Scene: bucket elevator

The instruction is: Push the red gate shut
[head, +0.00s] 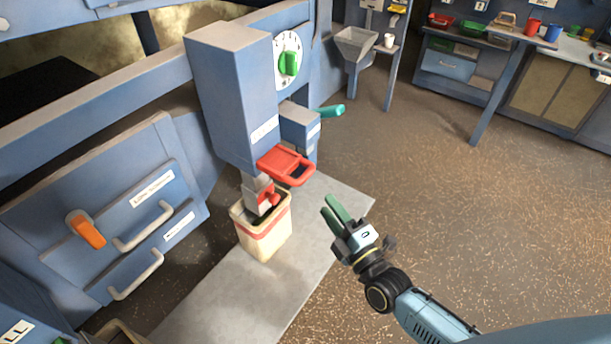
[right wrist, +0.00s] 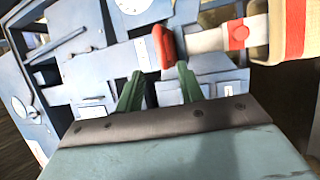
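The red gate (head: 285,165) is a flat red plate with a looped handle. It sticks out toward the right from the bottom of the tall blue-grey housing (head: 232,100), above the bucket. In the right wrist view a red part, likely the gate (right wrist: 166,46), shows beyond the fingertips. My right gripper (head: 331,204) is right of the gate and lower in the picture, apart from it. Its green fingers, also in the right wrist view (right wrist: 160,74), stand apart with nothing between them. My left gripper is not in view.
A cream bucket with a red band (head: 264,236) stands under the spout (head: 258,195) on a grey slab (head: 335,203). A teal handle (head: 330,111) juts out behind the gate. Open brown floor lies to the right. A workbench stands at the back right.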

